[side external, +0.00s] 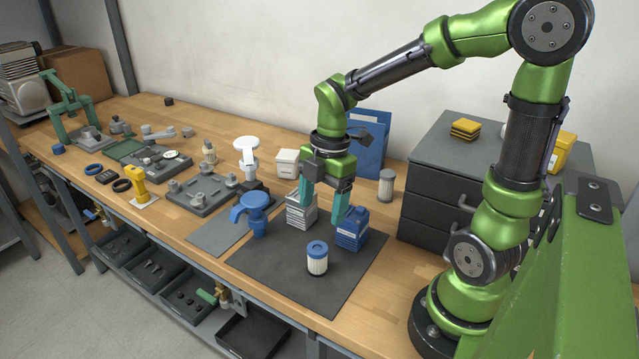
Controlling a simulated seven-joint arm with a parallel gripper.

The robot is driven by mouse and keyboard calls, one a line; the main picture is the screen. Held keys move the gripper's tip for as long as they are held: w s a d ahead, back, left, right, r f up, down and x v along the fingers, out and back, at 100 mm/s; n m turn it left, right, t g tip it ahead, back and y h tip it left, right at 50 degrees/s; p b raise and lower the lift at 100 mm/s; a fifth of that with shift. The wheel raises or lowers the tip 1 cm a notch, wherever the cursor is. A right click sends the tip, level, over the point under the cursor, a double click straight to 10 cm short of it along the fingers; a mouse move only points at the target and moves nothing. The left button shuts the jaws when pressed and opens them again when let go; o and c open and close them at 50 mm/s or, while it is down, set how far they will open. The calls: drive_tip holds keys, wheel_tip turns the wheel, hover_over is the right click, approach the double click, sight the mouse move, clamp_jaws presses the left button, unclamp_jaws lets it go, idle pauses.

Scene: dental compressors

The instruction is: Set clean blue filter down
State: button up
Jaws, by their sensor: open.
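The clean blue filter (317,259), a white pleated cylinder with a blue top, stands upright on the dark mat (277,279). My gripper (320,218) is open, its two teal fingers spread and pointing down. In the picture it appears above and slightly behind the filter, with a visible gap between the fingers and the filter. Nothing shows between the fingers. The exact depth between gripper and filter is hard to tell from this one view.
A blue container (352,231) and a white-grey box (299,211) stand close to my fingers. A grey cylinder (386,186) stands near the drawer cabinet (440,190). The mat's front part is clear.

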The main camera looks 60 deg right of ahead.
drive_tip(key=s+a+r+m+t, duration=0.2)
drive_tip(key=r+m+t, duration=0.1)
drive_tip(key=m, duration=0.7)
drive_tip(key=s+a+r+m+t, duration=0.2)
drive_tip(key=r+m, duration=0.4)
drive_tip(key=m, duration=0.4)
drive_tip(key=shift+s+a+r+t+y, duration=0.15)
drive_tip(key=shift+s+t+y, duration=0.15)
drive_tip(key=shift+s+t, duration=0.55)
